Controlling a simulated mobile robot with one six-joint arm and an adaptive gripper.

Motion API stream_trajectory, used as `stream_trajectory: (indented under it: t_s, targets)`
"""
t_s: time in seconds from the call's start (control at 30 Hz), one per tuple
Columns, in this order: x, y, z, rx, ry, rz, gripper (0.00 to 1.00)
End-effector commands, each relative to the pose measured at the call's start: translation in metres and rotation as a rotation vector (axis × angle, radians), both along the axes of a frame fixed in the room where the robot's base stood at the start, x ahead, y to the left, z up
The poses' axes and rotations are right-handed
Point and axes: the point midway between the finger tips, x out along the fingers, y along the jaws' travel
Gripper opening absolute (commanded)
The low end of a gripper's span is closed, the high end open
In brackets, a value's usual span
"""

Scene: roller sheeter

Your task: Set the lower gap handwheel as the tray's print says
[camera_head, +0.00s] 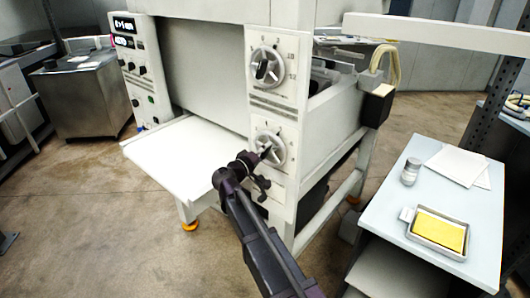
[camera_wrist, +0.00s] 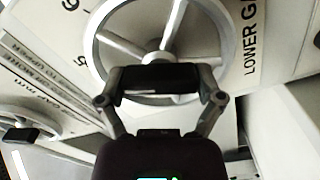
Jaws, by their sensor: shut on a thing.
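The lower gap handwheel (camera_head: 279,152) is a light grey spoked wheel on the white front panel of the machine. My gripper (camera_head: 262,156) is at its face, and my arm reaches up to it from below. The exact dial setting cannot be read. A metal tray (camera_head: 412,235) with a yellow insert lies on the side table; a small white tag is at its left corner. Its print is too small to read.
The upper handwheel (camera_head: 265,66) with a black knob is above the lower one. A white feed table (camera_head: 180,155) sticks out to the left. The side table (camera_head: 390,250) at right holds a jar (camera_head: 410,172) and white sheets (camera_head: 458,165).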

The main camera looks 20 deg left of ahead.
Motion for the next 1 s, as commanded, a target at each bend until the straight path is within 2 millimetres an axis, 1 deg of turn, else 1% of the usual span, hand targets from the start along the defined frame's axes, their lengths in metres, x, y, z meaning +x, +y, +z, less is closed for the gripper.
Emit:
stream_trajectory:
  t_s: [1.0]
  targets:
    - [-0.0009,-0.0013,0.0001,0.935,-0.245,0.0,0.38]
